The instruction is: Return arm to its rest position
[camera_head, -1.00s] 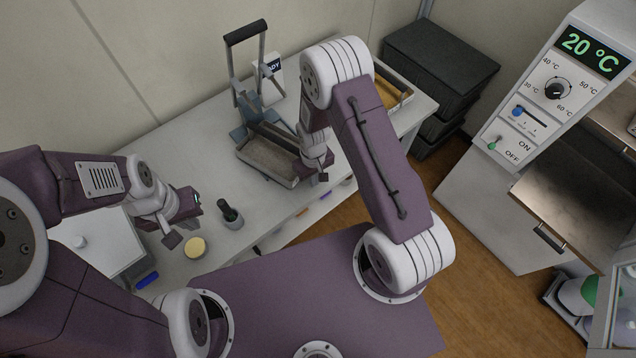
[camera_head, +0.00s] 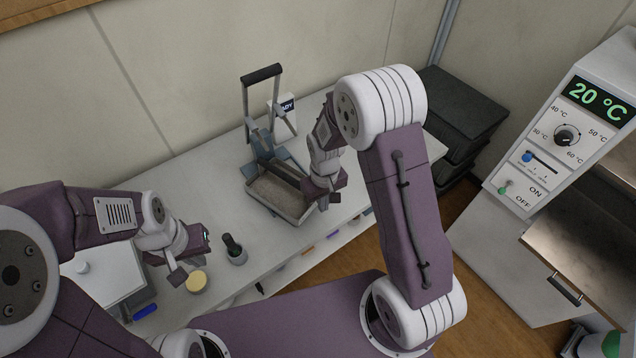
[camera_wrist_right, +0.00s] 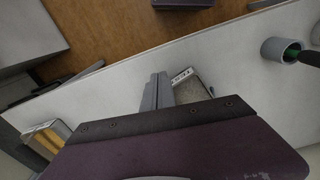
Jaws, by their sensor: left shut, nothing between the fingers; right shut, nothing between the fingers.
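My right arm reaches over the bench from the right in the head view, its elbow raised. My right gripper (camera_head: 324,200) is shut and empty beside the right end of a grey tray of soil (camera_head: 276,196); whether it touches the tray is unclear. The tray's soil also shows in the right wrist view (camera_wrist_right: 193,89), partly hidden by my gripper's dark edge. My left gripper (camera_head: 178,276) is shut and empty, low over the bench at the left, close to a round yellowish-lidded jar (camera_head: 196,282).
A lever press (camera_head: 262,135) stands behind the tray. A grey cup with a dark-handled tool (camera_head: 237,256) is right of my left gripper. Dark stacked boxes (camera_head: 462,105) stand behind right. An oven with a 20 °C display (camera_head: 597,98) is at the far right. Bench (camera_head: 205,180) is partly clear.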

